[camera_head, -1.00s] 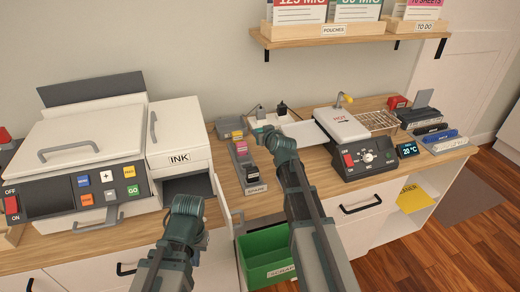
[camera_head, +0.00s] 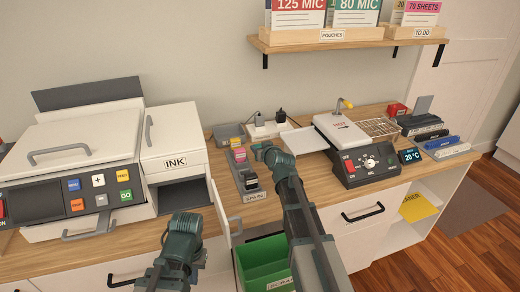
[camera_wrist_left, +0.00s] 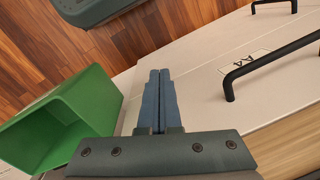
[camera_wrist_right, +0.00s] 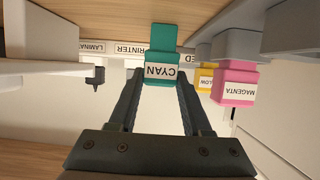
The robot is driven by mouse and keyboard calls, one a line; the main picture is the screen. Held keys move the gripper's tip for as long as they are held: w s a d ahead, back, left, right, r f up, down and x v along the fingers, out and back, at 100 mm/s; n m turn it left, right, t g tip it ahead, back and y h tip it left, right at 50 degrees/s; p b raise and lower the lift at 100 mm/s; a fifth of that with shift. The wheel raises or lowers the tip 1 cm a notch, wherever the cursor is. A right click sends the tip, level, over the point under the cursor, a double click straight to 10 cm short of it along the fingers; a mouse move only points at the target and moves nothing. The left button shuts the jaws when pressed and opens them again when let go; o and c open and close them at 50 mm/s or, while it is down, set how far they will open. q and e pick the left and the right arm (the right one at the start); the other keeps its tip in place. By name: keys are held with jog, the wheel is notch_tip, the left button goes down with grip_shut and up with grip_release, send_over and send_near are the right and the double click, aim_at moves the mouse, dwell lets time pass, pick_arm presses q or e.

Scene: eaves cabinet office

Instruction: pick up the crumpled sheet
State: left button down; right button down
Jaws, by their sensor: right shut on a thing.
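No crumpled sheet can be made out in any view. My right gripper (camera_wrist_right: 160,85) is shut on a teal cartridge (camera_wrist_right: 162,58) labelled CYAN, which sits between its fingers in the right wrist view. In the head view that gripper (camera_head: 260,153) is by the cartridge rack (camera_head: 247,184) on the counter, and its arm hides part of what lies behind. My left gripper (camera_wrist_left: 160,90) has its fingers together, with nothing between them. In the head view it (camera_head: 181,222) is in front of the printer's open ink compartment.
The printer (camera_head: 75,160) stands left, its ink door (camera_head: 221,212) open. A green scrap bin (camera_head: 262,262) is below the counter's front. A laminator (camera_head: 362,160) stands right. Pink (camera_wrist_right: 236,82) and yellow (camera_wrist_right: 205,78) cartridges are beside the cyan one. A shelf (camera_head: 350,40) hangs above.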

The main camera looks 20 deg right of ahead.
jog(key=shift+c, duration=1.7)
grip_release()
jog(key=shift+r, duration=0.1)
